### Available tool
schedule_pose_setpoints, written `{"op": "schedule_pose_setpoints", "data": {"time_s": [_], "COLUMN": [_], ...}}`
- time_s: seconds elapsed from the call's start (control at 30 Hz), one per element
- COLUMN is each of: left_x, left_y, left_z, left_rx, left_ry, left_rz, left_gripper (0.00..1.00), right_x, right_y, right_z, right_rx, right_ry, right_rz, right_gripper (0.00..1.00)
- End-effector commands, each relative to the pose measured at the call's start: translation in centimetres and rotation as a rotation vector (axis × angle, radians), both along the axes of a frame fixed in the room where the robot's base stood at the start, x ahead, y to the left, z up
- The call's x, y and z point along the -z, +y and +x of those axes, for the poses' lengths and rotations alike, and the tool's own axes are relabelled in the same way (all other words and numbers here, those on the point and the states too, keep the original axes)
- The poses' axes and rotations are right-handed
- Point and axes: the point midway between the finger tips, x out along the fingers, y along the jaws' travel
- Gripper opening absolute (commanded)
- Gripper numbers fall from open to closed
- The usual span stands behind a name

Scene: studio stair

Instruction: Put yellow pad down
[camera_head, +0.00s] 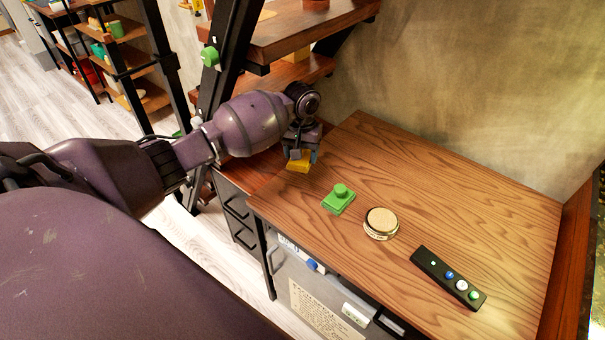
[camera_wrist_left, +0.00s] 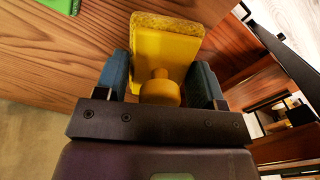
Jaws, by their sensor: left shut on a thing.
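The yellow pad (camera_wrist_left: 165,48) is a flat block with a round knob on its back. My left gripper (camera_wrist_left: 161,88) is shut on its knob in the left wrist view, one blue-grey finger on each side. In the head view, the yellow pad (camera_head: 298,163) shows just below my left gripper (camera_head: 300,155), at the left end of the wooden tabletop (camera_head: 440,190). I cannot tell whether the pad touches the wood. My right gripper is in neither view.
A green pad with a knob (camera_head: 339,198) lies on the tabletop, with a round wooden-topped disc (camera_head: 381,222) and a black button strip (camera_head: 448,277) to its right. Wooden stair treads (camera_head: 300,35) rise behind my left arm. The tabletop's back half is clear.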

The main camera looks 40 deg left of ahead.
Motion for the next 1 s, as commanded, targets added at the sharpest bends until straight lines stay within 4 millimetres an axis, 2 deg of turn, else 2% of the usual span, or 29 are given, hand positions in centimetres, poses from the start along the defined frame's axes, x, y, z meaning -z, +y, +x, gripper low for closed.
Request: {"op": "schedule_pose_setpoints", "data": {"time_s": [0.03, 0.27, 0.53, 0.8, 1.0], "left_x": [1.2, 2.9, 6.8, 7.0, 7.3], "left_y": [0.0, 0.0, 0.0, 0.0, 0.0], "left_z": [-0.1, -0.1, -0.1, 0.0, 0.0], "left_rx": [0.0, 0.001, 0.0, 0.0, 0.0], "left_ry": [0.006, 0.003, 0.005, 0.0, 0.001], "left_rz": [0.0, 0.0, 0.0, 0.001, 0.001], "left_gripper": [0.39, 0.39, 0.39, 0.39, 0.39], "right_x": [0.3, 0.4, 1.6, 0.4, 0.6], "right_y": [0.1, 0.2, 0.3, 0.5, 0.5], "right_z": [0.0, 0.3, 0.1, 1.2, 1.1], "right_rx": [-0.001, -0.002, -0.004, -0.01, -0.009], "right_ry": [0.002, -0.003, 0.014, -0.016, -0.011], "right_rz": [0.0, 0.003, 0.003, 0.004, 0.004], "right_gripper": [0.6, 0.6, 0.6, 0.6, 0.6]}}
